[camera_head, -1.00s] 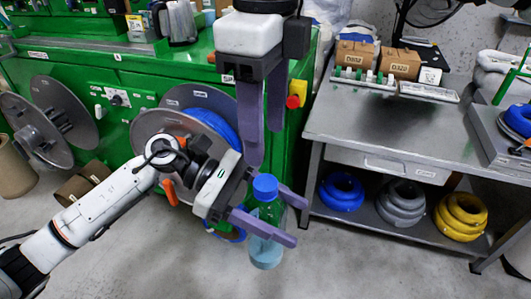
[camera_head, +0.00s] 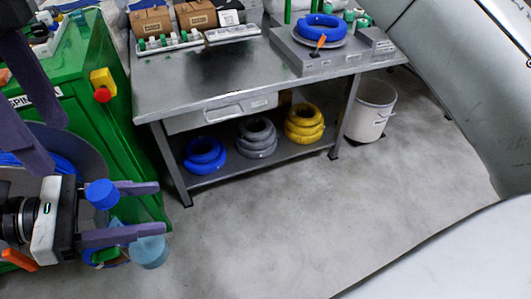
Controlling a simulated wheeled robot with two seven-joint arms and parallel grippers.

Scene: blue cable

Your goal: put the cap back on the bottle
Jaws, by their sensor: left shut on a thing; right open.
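My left gripper (camera_head: 160,208) is at the lower left, its two purple fingers shut around a translucent blue bottle. The bottle (camera_head: 150,252) hangs over the floor, its base pointing down and to the right, its middle partly hidden by a finger.
A green cabinet (camera_head: 92,130) with a red button stands behind the grippers. A metal workbench (camera_head: 215,75) bears boxes and a blue coil (camera_head: 320,27). Its lower shelf holds blue, grey and yellow coils. A white bucket (camera_head: 372,110) stands to its right. The floor in front is clear.

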